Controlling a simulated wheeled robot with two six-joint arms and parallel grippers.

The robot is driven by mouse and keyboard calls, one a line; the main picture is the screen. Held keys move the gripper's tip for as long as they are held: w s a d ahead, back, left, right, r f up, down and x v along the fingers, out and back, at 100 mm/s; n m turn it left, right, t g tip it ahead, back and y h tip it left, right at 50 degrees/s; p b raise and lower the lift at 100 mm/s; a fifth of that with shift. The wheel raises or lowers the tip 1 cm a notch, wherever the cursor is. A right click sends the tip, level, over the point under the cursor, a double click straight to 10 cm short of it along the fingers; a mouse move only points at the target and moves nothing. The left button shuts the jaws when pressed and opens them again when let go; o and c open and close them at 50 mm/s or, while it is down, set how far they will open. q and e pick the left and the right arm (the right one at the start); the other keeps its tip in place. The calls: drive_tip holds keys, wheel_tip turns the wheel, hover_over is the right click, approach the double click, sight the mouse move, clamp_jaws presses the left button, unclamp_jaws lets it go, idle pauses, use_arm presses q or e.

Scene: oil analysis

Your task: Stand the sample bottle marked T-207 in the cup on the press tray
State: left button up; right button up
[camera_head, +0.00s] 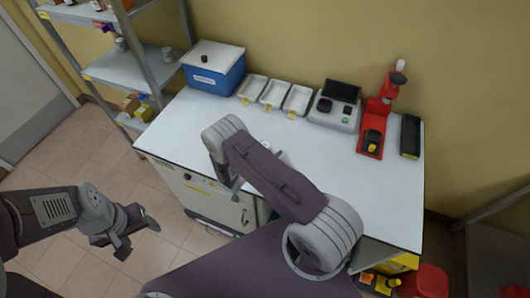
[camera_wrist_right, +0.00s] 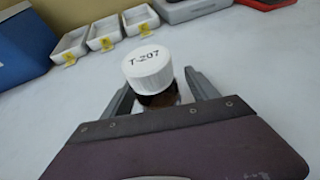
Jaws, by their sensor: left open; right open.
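The sample bottle (camera_wrist_right: 160,99) has a brown body and a white cap reading T-207 (camera_wrist_right: 148,66). In the right wrist view it stands on the white bench top, between the two open fingers of my right gripper (camera_wrist_right: 158,88). I cannot tell whether either finger touches it. In the head view my right arm mostly hides this spot. The red press (camera_head: 378,112) is at the bench's right, with a dark cup-like part marked yellow (camera_head: 373,139) on its base. My left gripper (camera_head: 136,233) is open and empty, over the floor left of the bench.
Along the bench's back stand a blue box (camera_head: 214,73), several white trays (camera_head: 273,95) with yellow tags, a grey instrument (camera_head: 334,108) and a black block (camera_head: 410,136) right of the press. A shelf rack (camera_head: 140,68) is at left. The bench's middle right is clear.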

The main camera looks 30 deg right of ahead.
drive_tip(key=shift+a, duration=0.1)
clamp_jaws()
drive_tip(key=shift+r, duration=0.6)
wheel_tip(320, 180, up, 3)
drive_tip(key=shift+s+r+b, duration=0.1)
drive_tip(key=shift+b, duration=0.4)
drive_tip(key=s+d+r+b, duration=0.1)
drive_tip(key=s+d+r, duration=0.1)
drive_tip(key=s+r, duration=0.4)
drive_tip(key=s, duration=0.5)
drive_tip(key=shift+s+r+b, duration=0.2)
drive_tip(key=shift+r+b, duration=0.15)
